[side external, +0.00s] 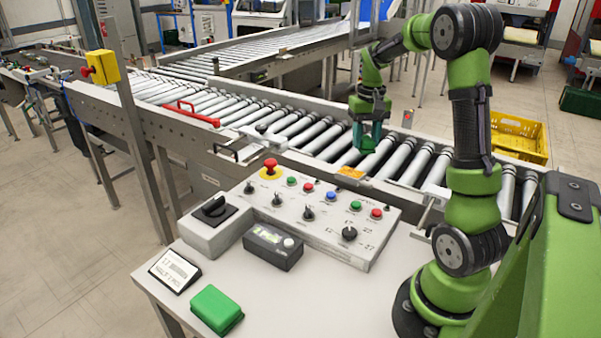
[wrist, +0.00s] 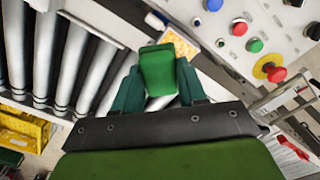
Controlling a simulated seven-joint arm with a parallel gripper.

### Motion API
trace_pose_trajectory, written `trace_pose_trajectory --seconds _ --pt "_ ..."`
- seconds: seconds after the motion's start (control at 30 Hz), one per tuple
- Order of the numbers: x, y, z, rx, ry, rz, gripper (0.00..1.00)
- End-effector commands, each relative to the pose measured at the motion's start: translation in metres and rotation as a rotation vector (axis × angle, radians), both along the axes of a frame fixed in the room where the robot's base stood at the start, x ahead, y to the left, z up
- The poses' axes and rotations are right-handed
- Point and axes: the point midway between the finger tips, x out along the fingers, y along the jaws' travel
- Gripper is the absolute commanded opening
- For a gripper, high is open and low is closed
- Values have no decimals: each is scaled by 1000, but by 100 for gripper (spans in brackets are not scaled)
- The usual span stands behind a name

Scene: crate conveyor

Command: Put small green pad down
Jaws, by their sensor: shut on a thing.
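The small green pad (wrist: 158,68) shows in the wrist view, between the two teal fingers of my gripper (wrist: 160,88). The fingers are shut on it, and its near end is partly hidden by the gripper. In the side view my gripper (side external: 368,137) hangs pointing down above the conveyor rollers, beyond the control panel. The pad is too small there to tell apart clearly from the fingers. Another green block (side external: 217,309), larger-looking, lies on the white table at the front.
The control panel (side external: 318,214) with knobs and buttons stands on the table (side external: 290,300). A dark display box (side external: 272,246) and a small sign (side external: 175,271) are beside it. An orange-yellow label (side external: 350,172) is on the conveyor edge. A yellow crate (side external: 520,137) stands behind.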

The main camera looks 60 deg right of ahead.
Motion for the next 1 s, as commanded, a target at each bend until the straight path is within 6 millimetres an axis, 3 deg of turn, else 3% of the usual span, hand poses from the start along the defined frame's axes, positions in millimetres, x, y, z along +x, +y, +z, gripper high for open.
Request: trace_pose_trajectory --seconds 0.13,0.23,0.4,0.53,0.67,0.8,0.9,1.0 --pt "13 15 2 -4 1 49 12" --pt "30 44 2 -6 4 129 12" --pt "51 125 -9 -13 7 337 12" --pt "52 195 -25 -18 10 492 12" --pt "37 261 -44 -23 10 638 12" --pt "4 322 -67 -30 10 777 12" --pt "-22 349 -81 -35 9 844 12" --pt "-44 364 -94 -39 9 872 12"
